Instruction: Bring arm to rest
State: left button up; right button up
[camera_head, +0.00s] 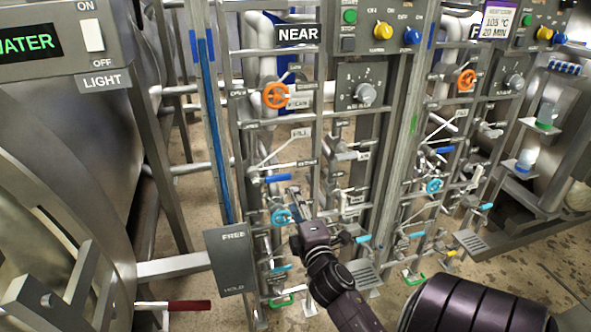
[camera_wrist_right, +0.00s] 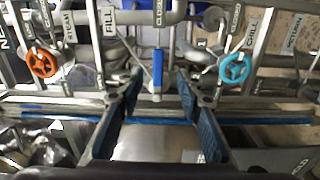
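My right arm enters the head view from the lower right. Its gripper (camera_head: 293,203) is in front of the NEAR valve panel, beside a light-blue handwheel (camera_head: 281,217) and below a blue lever handle (camera_head: 278,178). In the right wrist view the gripper (camera_wrist_right: 158,105) is open, with its two blue-padded fingers wide apart and nothing between the pads. The blue lever handle (camera_wrist_right: 157,68) shows beyond the gap between the fingers and appears apart from them. My left gripper is not in view.
Pipes and frame bars crowd around the right gripper. An orange handwheel (camera_head: 275,95) is higher on the NEAR panel. A dark FREE/HOLD plate (camera_head: 230,262) stands to the left, and a red handle (camera_head: 189,305) is lower left. Bare floor (camera_head: 520,262) shows at the lower right.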

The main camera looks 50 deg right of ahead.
dwell(0.4)
jog(key=a+f+m+g+y, duration=0.15)
jog(key=a+f, duration=0.25)
jog(key=f, duration=0.8)
jog(key=a+f+m+g+y, duration=0.1)
jog(key=a+f+g+y, duration=0.15)
jog(key=f, duration=0.85)
jog(key=s+a+f+m+g+y, duration=0.1)
jog(key=s+a+f, duration=0.3)
jog(key=f, duration=0.4)
jog(key=s+a+f+m+g+y, duration=0.15)
jog(key=s+a+f, duration=0.25)
jog(key=f, duration=0.4)
jog(key=s+a+f+m+g+y, duration=0.1)
jog(key=s+a+f+g, duration=0.1)
jog(key=s+a+f, duration=0.3)
jog(key=s+a+f+g+y, duration=0.1)
jog(key=s+a+f, duration=0.1)
jog(key=s+f, duration=0.6)
jog(key=s+a+f+m+g, duration=0.1)
jog(key=s+a+f+g, duration=0.1)
jog(key=s, duration=0.8)
jog(key=s+a+f+m+g+y, duration=0.1)
jog(key=s+f, duration=0.4)
jog(key=s, duration=0.5)
jog(key=shift+s+a+f+m+g+p, duration=0.3)
jog(key=shift+a+m+g, duration=0.2)
jog(key=shift+a+g, duration=0.4)
